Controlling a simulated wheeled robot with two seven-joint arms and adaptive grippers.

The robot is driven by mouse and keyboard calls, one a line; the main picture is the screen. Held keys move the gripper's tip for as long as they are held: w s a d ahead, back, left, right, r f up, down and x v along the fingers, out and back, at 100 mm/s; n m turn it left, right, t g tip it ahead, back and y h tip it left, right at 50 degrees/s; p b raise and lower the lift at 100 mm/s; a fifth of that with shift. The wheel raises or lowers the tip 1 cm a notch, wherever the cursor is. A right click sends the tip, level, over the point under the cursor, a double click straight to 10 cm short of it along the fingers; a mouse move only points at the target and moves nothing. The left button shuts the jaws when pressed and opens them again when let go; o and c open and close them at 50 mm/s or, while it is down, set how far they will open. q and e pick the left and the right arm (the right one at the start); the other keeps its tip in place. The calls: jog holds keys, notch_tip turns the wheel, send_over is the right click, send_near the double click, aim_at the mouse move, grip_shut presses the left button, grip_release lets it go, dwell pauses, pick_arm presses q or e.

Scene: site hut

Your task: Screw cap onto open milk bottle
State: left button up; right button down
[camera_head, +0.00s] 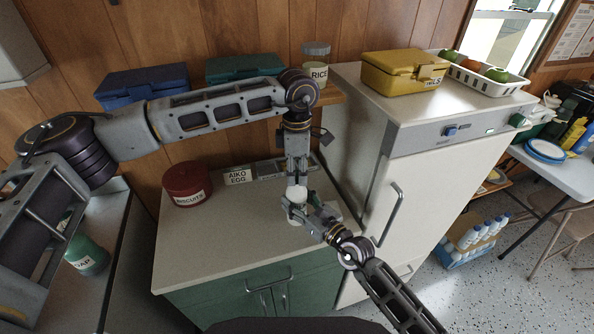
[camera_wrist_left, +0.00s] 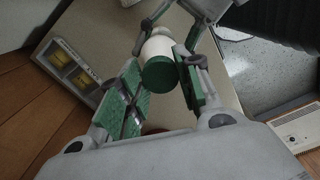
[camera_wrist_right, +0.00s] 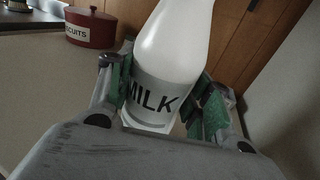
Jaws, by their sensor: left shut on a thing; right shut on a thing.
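A white milk bottle (camera_wrist_right: 165,75) with a MILK label stands between the fingers of my right gripper (camera_wrist_right: 168,95), which is shut on it. The bottle (camera_head: 296,213) is mostly covered by my grippers in the head view. My left gripper (camera_head: 297,188) is above it, pointing down. In the left wrist view, the green cap (camera_wrist_left: 160,73) is between the left gripper's fingers (camera_wrist_left: 168,60), shut on it. The cap lines up with the white bottle (camera_wrist_left: 156,46) just beyond it. I cannot tell whether its thread is engaged. My right gripper (camera_head: 314,216) comes in from the lower right.
The counter (camera_head: 215,240) has free room at the front left. A white fridge (camera_head: 440,170) rises close on the right. A crate of bottles (camera_head: 474,238) is on the floor.

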pick_arm(q)
jog(key=m, duration=1.3)
jog(key=shift+m, duration=0.4)
jog(key=m, duration=0.6)
jog(key=shift+a+m, duration=0.1)
jog(key=shift+m, duration=0.3)
jog(key=m, duration=0.7)
jog(key=o, duration=0.7)
jog(key=shift+c, duration=0.2)
